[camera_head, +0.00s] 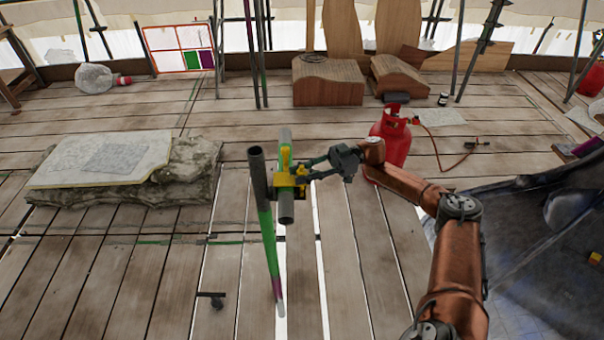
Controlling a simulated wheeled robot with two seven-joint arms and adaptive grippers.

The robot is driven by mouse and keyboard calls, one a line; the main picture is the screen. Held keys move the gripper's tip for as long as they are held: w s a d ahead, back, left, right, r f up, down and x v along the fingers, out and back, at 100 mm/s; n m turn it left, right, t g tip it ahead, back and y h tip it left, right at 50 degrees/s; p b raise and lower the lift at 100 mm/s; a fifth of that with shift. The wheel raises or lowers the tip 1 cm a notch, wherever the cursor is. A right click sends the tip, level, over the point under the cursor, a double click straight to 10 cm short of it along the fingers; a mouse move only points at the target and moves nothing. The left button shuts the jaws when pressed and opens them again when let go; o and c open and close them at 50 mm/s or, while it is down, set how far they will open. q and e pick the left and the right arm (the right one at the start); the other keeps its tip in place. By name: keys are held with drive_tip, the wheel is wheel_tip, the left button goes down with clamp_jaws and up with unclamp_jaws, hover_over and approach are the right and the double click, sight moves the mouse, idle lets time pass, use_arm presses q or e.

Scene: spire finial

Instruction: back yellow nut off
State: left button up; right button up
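A yellow coupler (283,180) sits where a dark and green upright tube (266,222) and a shorter grey tube (286,212) stand side by side. A small yellow part, which looks like the nut (301,171), is on the coupler's right side. My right gripper (308,174) reaches in from the right, with its fingers at this yellow part. The fingers are small and partly merge with the coupler, so I cannot tell whether they are closed on the nut. My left gripper is not in view.
A red gas bottle (391,136) with a hose stands behind my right arm. A stone block with a drawing sheet (105,158) lies at left. A small dark tool (212,297) is on the planks below. Wooden blocks (328,82) stand at the back. Plank gaps show under the tubes.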

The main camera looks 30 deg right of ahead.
drive_tip(key=o, duration=0.3)
drive_tip(key=shift+d, duration=0.15)
drive_tip(key=d, duration=0.4)
drive_tip(key=s+d, duration=0.1)
drive_tip(key=d, duration=0.2)
drive_tip(key=s+d, duration=0.1)
drive_tip(key=d, duration=0.3)
drive_tip(key=shift+d, duration=0.3)
